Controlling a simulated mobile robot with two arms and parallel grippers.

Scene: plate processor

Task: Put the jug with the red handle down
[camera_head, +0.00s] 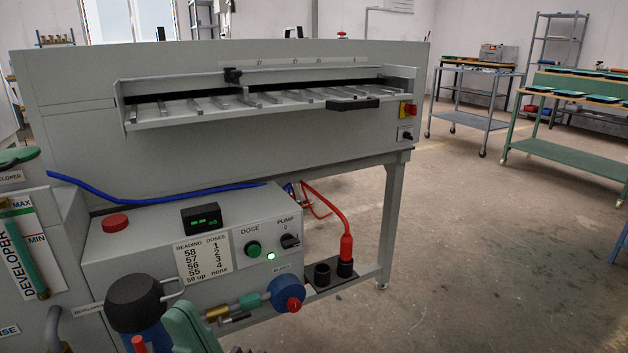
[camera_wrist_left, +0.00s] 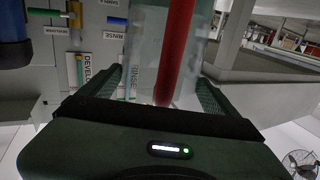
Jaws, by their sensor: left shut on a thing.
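The jug with the red handle (camera_wrist_left: 172,50) shows in the left wrist view as a clear vessel with a red upright bar. My left gripper (camera_wrist_left: 150,92) is shut on it, with its dark green fingers on either side of the red handle. Whether the jug's base touches anything is hidden. In the head view a small red piece shows at the bottom left edge; I cannot tell if it is the handle.
A black-topped blue vessel (camera_head: 138,302) stands close by at lower left. The grey processor (camera_head: 270,145) fills the back.

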